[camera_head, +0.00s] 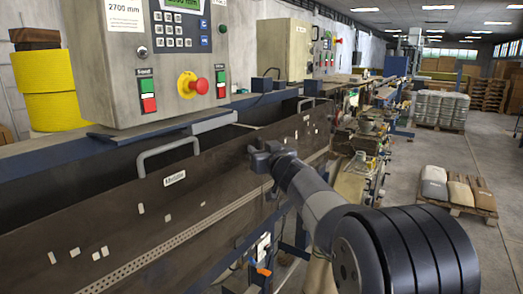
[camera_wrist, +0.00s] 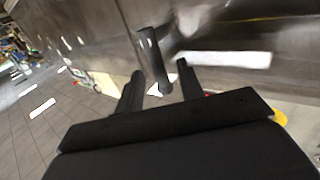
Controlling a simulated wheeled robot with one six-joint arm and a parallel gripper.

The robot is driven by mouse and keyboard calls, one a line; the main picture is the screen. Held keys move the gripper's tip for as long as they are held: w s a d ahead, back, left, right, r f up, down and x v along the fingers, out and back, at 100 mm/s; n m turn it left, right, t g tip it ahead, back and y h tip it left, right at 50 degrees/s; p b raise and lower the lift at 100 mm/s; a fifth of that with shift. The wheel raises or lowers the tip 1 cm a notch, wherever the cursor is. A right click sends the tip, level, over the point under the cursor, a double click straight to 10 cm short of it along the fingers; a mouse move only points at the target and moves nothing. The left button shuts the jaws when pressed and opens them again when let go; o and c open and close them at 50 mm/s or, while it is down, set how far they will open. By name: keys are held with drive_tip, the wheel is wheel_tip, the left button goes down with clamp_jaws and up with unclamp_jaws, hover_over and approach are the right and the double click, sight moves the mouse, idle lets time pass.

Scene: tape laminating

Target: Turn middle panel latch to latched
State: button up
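A dark, rod-like lever (camera_wrist: 152,58), which looks like the panel latch, stands out from the brown-grey panel in the wrist view. My gripper (camera_wrist: 160,78) has its two dark fingers apart, one on each side of the lever's lower end. Gaps show beside the lever, so the fingers do not look closed on it. In the head view my gripper (camera_head: 262,152) is at the face of the long brown panel (camera_head: 215,172), right of a small white label. There the gripper hides the latch, and its latched or unlatched position cannot be told.
A bent grey handle (camera_head: 167,155) rises from the panel's upper edge, left of my gripper. A control box (camera_head: 150,65) with red buttons stands behind the panel. A pallet with sacks (camera_head: 455,190) lies on the right floor. The grey aisle floor (camera_head: 420,160) is mostly clear.

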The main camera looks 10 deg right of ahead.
drive_tip(key=shift+c, duration=0.3)
clamp_jaws()
drive_tip(key=shift+f+b, duration=0.1)
drive_tip(key=shift+b, duration=0.25)
drive_tip(key=f+n+t+y+b, duration=0.1)
drive_tip(key=n+y+b, duration=0.1)
drive_tip(key=n+b, duration=0.2)
drive_tip(key=s+a+f+n+t+y+b, duration=0.1)
drive_tip(key=n+y+b, duration=0.2)
drive_tip(key=b, duration=0.7)
drive_tip(key=f+n+t+y+b, duration=0.1)
drive_tip(key=n+y+b, duration=0.1)
drive_tip(key=n+b, duration=0.5)
drive_tip(key=shift+s+a+f+t+b, duration=0.3)
drive_tip(key=shift+s+a+f, duration=0.05)
drive_tip(key=n+g+y+b, duration=0.1)
drive_tip(key=n+y, duration=0.1)
drive_tip(key=n, duration=0.1)
drive_tip(key=f+n+g+y+b, duration=0.1)
drive_tip(key=n+y, duration=0.1)
drive_tip(key=n, duration=0.1)
drive_tip(key=n+g+y+b, duration=0.1)
drive_tip(key=n+y, duration=0.1)
drive_tip(key=n, duration=0.1)
drive_tip(key=shift+f+n+y, duration=0.15)
drive_tip(key=shift+n+y, duration=0.25)
drive_tip(key=shift+n+g, duration=0.3)
